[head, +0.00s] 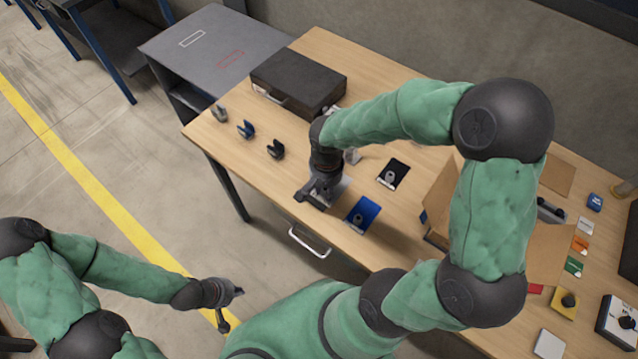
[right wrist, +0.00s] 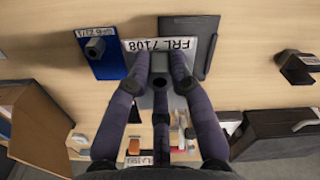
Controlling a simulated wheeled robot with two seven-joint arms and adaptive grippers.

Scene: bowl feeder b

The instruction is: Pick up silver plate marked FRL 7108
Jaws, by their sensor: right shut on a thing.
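The silver plate marked FRL 7108 (right wrist: 140,45) lies under my right gripper in the right wrist view, its label readable upside down. My right gripper (right wrist: 161,66) is shut on the small grey block on this plate. In the head view my right gripper (head: 320,192) is low over the table's front edge and hides most of the plate. I cannot tell whether the plate touches the table. My left gripper (head: 231,305) appears open and empty, over the floor away from the table.
A blue plate (head: 362,213) lies right of my right gripper and a black plate (head: 396,170) behind it. A dark plate (right wrist: 203,42) adjoins the silver plate. A black case (head: 298,80), several hooked parts (head: 246,130) and an open cardboard box (head: 440,190) stand on the wooden table (head: 215,138).

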